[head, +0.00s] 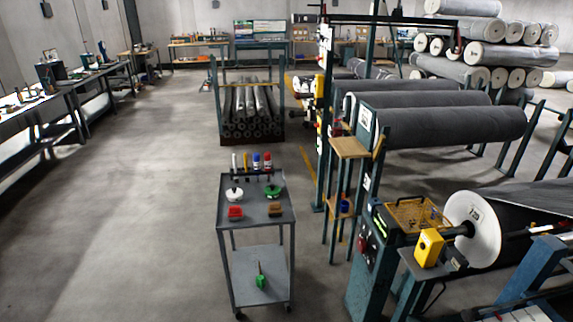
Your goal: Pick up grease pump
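A grey two-shelf cart (286,216) stands in the middle foreground. On its lower shelf sits a small green object with a thin upright dark handle (260,281); it may be the grease pump, but it is too small to tell. On the top shelf are a white-and-green round item (234,193), a green item (272,191), a red block (235,212) and a brown block (275,210). A rack of several coloured bottles or tools (256,163) stands at the top shelf's far edge. Neither of my grippers is in view.
A green machine stand (371,262) with a yellow box (429,248) and a white roll flange (473,229) stands right of the cart. Large grey rolls (450,127) lie on racks beyond. Workbenches (92,82) line the left wall. The floor left of the cart is clear.

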